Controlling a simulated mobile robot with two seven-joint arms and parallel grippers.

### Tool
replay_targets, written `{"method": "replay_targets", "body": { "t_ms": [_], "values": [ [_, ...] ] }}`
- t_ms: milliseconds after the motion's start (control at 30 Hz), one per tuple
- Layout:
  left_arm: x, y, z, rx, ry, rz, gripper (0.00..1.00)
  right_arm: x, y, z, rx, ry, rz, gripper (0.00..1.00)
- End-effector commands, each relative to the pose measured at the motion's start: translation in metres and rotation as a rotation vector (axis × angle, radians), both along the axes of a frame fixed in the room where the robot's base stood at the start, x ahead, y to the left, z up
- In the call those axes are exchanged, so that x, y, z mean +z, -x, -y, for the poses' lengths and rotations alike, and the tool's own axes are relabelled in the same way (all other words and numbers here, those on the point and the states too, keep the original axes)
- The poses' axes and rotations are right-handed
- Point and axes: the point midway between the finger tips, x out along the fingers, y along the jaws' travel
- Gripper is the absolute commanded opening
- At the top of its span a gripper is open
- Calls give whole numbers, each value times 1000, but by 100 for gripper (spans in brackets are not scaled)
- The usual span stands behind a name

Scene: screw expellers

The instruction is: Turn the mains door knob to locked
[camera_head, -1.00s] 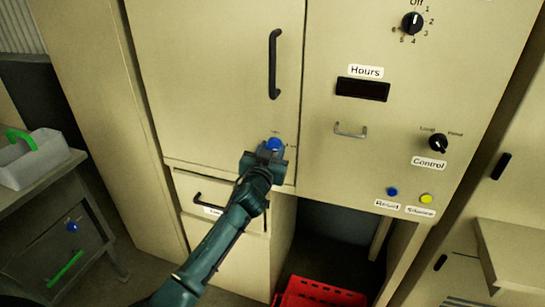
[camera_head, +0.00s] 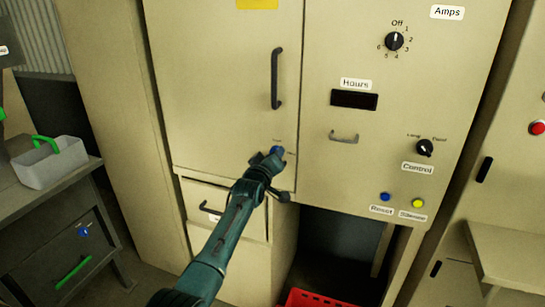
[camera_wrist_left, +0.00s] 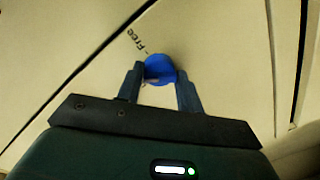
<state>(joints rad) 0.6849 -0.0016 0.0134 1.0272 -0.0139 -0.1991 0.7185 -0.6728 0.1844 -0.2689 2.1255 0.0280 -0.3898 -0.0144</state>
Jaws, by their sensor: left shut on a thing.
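The blue mains door knob (camera_head: 277,151) sits low on the right edge of the tall beige cabinet door (camera_head: 225,90). It also shows in the left wrist view (camera_wrist_left: 160,69), between the two fingers, with the printed word "Free" beside it. My left gripper (camera_head: 270,162) is at the knob, and its fingers (camera_wrist_left: 160,85) are shut on it from both sides. The gripper hides part of the knob and its other lettering in the head view. My right gripper is not in view.
A black vertical handle (camera_head: 277,79) is above the knob. A drawer (camera_head: 215,207) is below left. The control panel at right has a Control knob (camera_head: 424,148) and a wire handle (camera_head: 345,136). A red crate (camera_head: 315,298) stands on the floor below. A grey caddy (camera_head: 50,160) is on the left bench.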

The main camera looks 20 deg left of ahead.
Motion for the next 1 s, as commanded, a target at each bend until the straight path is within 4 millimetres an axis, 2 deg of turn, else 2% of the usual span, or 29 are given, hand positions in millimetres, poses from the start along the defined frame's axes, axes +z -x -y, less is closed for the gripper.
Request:
{"method": "replay_targets", "body": {
  "t_ms": [500,733,1000],
  "values": [
    [1,0,2,-4,460,-18,0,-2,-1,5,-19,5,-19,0],
    [2,-1,2,-5,592,-23,0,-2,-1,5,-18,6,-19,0],
    [3,-1,1,-5,663,-24,0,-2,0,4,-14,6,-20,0]
  ]
}}
